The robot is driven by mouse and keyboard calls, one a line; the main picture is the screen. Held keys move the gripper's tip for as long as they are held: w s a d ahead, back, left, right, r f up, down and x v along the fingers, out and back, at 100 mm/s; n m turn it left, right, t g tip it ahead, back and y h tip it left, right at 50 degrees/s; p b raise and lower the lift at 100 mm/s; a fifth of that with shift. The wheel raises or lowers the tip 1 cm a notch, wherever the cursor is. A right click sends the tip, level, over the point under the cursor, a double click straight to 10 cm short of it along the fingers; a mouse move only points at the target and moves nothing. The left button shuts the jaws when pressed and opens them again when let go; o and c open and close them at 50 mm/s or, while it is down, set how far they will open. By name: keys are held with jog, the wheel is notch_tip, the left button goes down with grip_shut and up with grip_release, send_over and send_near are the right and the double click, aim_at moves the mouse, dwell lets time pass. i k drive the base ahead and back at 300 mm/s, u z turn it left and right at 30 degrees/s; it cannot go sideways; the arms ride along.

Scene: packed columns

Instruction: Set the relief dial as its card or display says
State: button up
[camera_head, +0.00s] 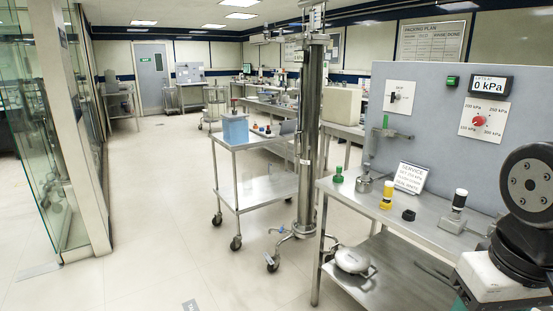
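The relief dial is a red knob (479,121) on a white plate (497,108), on the grey upright panel at the right. Its kPa marks look like 150, 200, 250 and 300; where the knob points is too small to tell. Above it a display (489,86) reads 0 kPa. A white service card (411,178) leans on the bench below the panel. Its small print seems to say set 250 kPa, with further lines about pumping and a white seal. My arm's dark joint fills the lower right, apart from the dial in the picture. My gripper's fingers do not show.
The steel bench (440,236) holds a green-capped item (338,175), a yellow one (387,195) and a white-topped post (458,205). A switch plate (399,97) and green lamp (452,82) are on the panel. A steel column (311,130) and trolley (262,190) stand left; floor beyond is clear.

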aim_at(479, 121)
jog(key=z, duration=0.9)
jog(key=k, duration=0.3)
